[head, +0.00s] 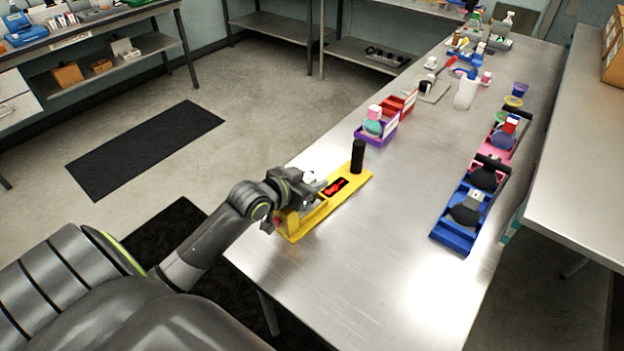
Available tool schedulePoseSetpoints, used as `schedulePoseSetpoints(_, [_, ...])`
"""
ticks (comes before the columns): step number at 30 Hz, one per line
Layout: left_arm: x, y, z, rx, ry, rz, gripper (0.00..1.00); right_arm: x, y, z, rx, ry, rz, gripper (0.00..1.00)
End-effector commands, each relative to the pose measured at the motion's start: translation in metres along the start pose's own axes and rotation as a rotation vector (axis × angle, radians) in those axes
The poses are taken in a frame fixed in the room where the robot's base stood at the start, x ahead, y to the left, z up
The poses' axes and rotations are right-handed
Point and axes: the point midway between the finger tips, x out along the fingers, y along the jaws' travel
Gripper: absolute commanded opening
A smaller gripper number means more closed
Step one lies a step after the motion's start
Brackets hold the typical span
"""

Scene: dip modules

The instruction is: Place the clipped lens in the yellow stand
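The yellow stand (352,188) lies along the near left edge of the metal table. It has a red and black panel (335,187) and an upright black cylinder (358,160) at its far end. My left gripper (316,184) is over the near part of the stand, and my wrist covers some of it. Its fingers are too small and too overlapped to show whether they are open or hold something. A small reddish thing (277,220) shows at the stand's near end, partly hidden by my wrist. I cannot pick out the clipped lens with certainty. My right gripper is not in view.
Blue trays (453,236) and a pink tray (501,152) with dark round pieces line the right side. A purple bin (376,137) and a red bin (400,106) stand beyond the yellow stand. The table's middle and near part are clear.

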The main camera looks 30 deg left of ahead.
Motion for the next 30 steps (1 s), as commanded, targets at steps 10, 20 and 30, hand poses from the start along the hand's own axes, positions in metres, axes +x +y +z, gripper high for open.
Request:
schedulePoseSetpoints(10, [0.000, 0.000, 0.000, 0.000, 0.000, 0.000, 0.49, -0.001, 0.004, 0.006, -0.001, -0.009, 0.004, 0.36])
schedulePoseSetpoints(20, [-0.028, -0.001, -0.001, 0.006, -0.001, -0.001, 0.49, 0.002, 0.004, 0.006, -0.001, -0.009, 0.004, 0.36])
schedulePoseSetpoints(30, [-0.095, 0.000, -0.002, 0.005, -0.003, 0.002, 0.49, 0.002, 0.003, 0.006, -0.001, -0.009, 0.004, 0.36])
